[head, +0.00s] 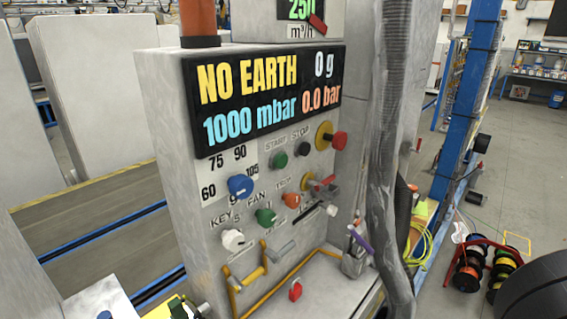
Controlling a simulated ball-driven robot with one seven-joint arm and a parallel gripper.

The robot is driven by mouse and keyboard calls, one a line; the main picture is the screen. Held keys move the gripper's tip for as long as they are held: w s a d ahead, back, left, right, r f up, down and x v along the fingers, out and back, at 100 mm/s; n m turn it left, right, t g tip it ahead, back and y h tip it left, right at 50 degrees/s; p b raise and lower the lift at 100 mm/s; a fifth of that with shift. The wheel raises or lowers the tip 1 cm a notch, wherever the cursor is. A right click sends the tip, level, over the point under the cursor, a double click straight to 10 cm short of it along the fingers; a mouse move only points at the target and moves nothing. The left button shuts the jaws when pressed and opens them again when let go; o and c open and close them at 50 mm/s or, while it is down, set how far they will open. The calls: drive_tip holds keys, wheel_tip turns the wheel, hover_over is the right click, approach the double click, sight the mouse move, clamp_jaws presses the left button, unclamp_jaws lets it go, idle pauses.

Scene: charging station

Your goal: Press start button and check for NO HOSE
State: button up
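The charging station panel (186,190) stands upright in the middle of the head view. The green start button (279,160) sits under the START label. A black stop button (303,149) is to its right, under STOP. The display (262,88) reads NO EARTH in yellow, with 0 g, 1000 mbar and 0.0 bar. It does not read NO HOSE. My gripper is not in view, and nothing covers the start button.
A blue knob (240,186), a green knob (265,217) and a white knob (232,239) sit lower on the panel. A red knob (338,140) juts out at right. A thick grey hose (386,150) hangs beside the panel. Cable reels (487,265) stand on the floor.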

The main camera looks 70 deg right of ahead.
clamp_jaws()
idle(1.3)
